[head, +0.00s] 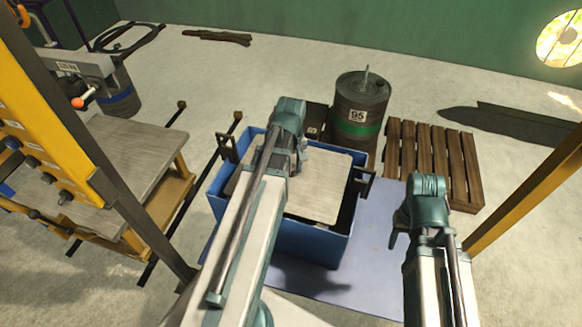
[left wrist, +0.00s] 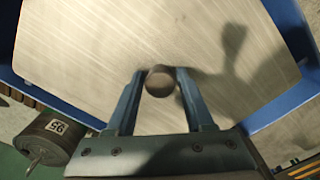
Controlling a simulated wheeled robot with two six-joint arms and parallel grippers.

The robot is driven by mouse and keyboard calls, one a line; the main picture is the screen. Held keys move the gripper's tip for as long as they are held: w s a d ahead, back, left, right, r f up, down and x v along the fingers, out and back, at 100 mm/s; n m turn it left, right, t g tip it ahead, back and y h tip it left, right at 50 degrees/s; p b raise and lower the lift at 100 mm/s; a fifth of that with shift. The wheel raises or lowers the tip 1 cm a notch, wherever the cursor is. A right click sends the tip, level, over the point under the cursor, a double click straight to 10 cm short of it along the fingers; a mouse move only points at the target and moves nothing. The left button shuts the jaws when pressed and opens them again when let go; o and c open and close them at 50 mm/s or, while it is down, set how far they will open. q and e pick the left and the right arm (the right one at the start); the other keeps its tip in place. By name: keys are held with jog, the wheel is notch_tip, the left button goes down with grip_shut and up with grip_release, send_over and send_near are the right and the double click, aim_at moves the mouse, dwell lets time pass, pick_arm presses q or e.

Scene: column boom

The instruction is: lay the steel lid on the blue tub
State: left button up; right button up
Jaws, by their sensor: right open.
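The blue tub (head: 312,246) stands on a pale blue floor mat, with dark upright brackets at its left and right sides. The steel lid (head: 318,190), a pale flat plate with rounded corners, is over the tub's opening. A dark gap shows between the lid and the tub's right and front walls; I cannot tell whether it rests or hangs. In the left wrist view, my left gripper (left wrist: 160,76) has its fingers closed on both sides of the lid's round knob (left wrist: 160,84). My right gripper (head: 400,225) is right of the tub, apart from it, its fingers mostly hidden.
A drum marked 95 (head: 358,112) stands behind the tub, with a wooden pallet (head: 436,155) to its right. A workbench (head: 130,155) is at the left. Yellow posts frame both sides. The pale blue mat (head: 375,255) is bare right of the tub.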

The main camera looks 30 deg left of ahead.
pick_arm(q)
jog(key=shift+o, duration=1.2)
jog(key=shift+r, duration=0.15)
notch_tip(320, 180, up, 14)
jog(key=p, duration=1.3)
jog(key=shift+f+p, duration=0.25)
jog(key=shift+p, duration=0.15)
jog(key=s+d+m, duration=0.4)
jog(key=d+m, duration=0.3)
jog(key=d, duration=0.5)
jog(key=s+d+m+y, duration=0.1)
jog(key=s+d+m, duration=0.2)
jog(key=d+m, duration=0.5)
jog(key=d, duration=0.5)
jog(key=shift+s+r+p, duration=0.3)
jog(key=shift+s+r, duration=0.1)
